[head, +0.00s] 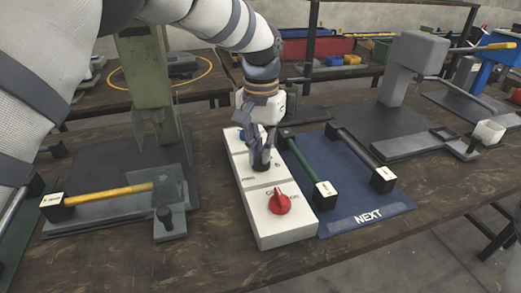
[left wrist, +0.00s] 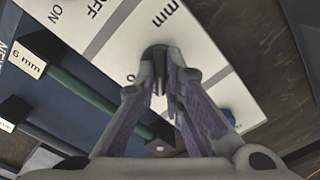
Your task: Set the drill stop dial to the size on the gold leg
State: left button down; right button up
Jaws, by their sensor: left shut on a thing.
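The white control box (head: 268,190) stands on the bench and carries a dark dial (head: 261,166), which I take to be the drill stop dial. My left gripper (head: 260,152) points down over it with its fingers closed around the dial; in the left wrist view the fingers (left wrist: 158,85) largely hide it. Part of a "mm" mark shows beside them on the box face (left wrist: 125,45). The gold leg (head: 110,195) lies at the left press. The label on its black end block (head: 57,207) is too small to read. My right gripper is not in view.
A red knob (head: 280,202) sits on the box's near end. A blue mat (head: 365,218) marked NEXT holds a green leg (head: 305,163) and a dark leg (head: 357,153). The green leg's label (left wrist: 27,60) reads 6 mm. Presses stand left (head: 152,90) and right (head: 412,65).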

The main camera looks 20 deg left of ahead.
pick_arm(q)
jog(key=shift+s+f+m, duration=0.2)
jog(key=shift+f+m, duration=0.25)
jog(key=shift+m, duration=0.15)
jog(key=c, duration=1.1)
grip_release()
jog(key=shift+w, duration=0.15)
jog(key=shift+r, duration=0.15)
notch_tip(320, 180, up, 12)
jog(key=shift+f, duration=0.1)
